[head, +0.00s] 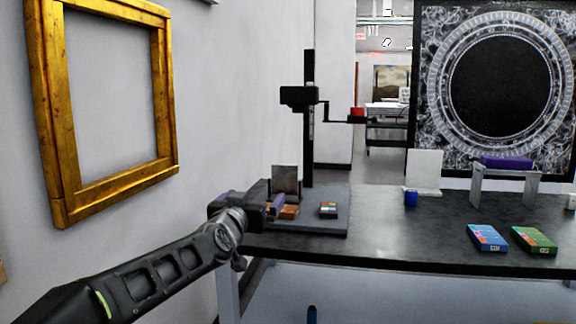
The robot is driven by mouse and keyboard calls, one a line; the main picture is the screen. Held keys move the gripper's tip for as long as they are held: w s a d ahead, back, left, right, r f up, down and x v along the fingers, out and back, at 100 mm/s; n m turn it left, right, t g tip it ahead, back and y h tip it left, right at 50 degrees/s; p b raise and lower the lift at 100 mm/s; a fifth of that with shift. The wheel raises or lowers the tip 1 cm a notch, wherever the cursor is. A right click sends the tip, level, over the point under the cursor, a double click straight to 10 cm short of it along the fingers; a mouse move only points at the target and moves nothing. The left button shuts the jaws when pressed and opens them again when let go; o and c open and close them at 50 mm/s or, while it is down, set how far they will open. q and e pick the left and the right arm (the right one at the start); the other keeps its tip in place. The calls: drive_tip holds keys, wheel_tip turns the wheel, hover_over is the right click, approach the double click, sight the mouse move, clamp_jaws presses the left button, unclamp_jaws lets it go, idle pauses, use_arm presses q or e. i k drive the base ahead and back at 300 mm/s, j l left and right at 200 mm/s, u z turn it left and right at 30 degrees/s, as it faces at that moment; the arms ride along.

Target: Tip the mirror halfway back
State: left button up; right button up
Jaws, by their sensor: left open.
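A small grey upright panel (286,178), which looks like the mirror, stands at the back of the dark base board (325,225) on the table's left end. Its lower part is partly hidden by things in front of it. My left gripper (268,207) is open at the left edge of the board, in front and to the left of the panel. A small orange-brown piece (289,212) lies right beside the gripper's tip; whether they touch I cannot tell. My right gripper is not in view.
A black column (309,120) with a side arm rises behind the board. The dark table (400,240) also bears a blue cup (411,198), a white panel (424,170), a blue box (488,238) and a green box (534,241). A gold frame (60,130) hangs left.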

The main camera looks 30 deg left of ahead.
sight(284, 178)
drive_tip(key=i+j, duration=0.2)
drive_tip(key=i, duration=0.25)
drive_tip(key=i+j, duration=0.25)
drive_tip(key=i, duration=0.15)
